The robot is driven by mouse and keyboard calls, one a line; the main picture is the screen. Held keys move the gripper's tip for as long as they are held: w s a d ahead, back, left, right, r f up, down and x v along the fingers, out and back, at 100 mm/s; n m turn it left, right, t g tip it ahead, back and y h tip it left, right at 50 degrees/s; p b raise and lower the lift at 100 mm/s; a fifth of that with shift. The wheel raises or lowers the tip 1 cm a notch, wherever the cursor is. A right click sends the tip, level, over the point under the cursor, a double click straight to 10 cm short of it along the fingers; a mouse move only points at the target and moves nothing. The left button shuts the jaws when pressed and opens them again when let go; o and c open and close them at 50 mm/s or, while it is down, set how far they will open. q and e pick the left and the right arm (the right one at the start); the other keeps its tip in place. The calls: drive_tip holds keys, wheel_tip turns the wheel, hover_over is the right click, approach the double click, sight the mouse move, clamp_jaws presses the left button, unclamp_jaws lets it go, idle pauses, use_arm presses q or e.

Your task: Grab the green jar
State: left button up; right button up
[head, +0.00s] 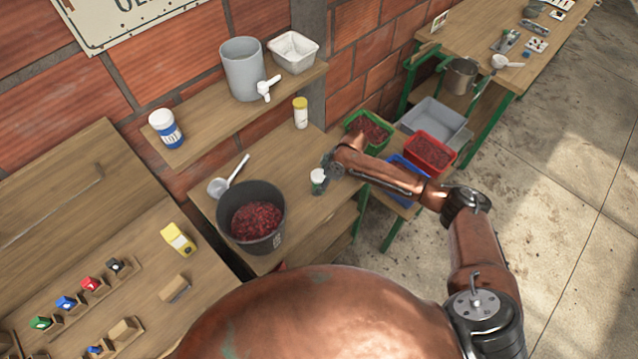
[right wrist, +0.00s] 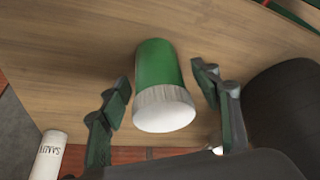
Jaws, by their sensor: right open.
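The green jar with a white ribbed lid (right wrist: 158,75) shows in the right wrist view, between the two open fingers of my right gripper (right wrist: 168,110). The fingers stand on either side of it, with a visible gap at each side. In the head view the jar (head: 317,177) is small, its white lid up, on the wooden table beside the gripper (head: 325,172). Part of its body is hard to make out there. My left gripper is not in view.
A dark bucket of red cherries (head: 252,215) stands left of the jar. A white bottle with a yellow cap (head: 300,113) is behind it. Green, red (head: 431,152) and blue crates are at the right, near my arm. A shelf (head: 215,110) holds a grey container (head: 242,70).

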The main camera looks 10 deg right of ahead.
drive_tip(key=shift+x, duration=0.85)
drive_tip(key=shift+c, duration=0.3)
drive_tip(key=c, duration=1.1)
drive_tip(key=shift+c, duration=0.4)
drive_tip(key=shift+r, duration=0.15)
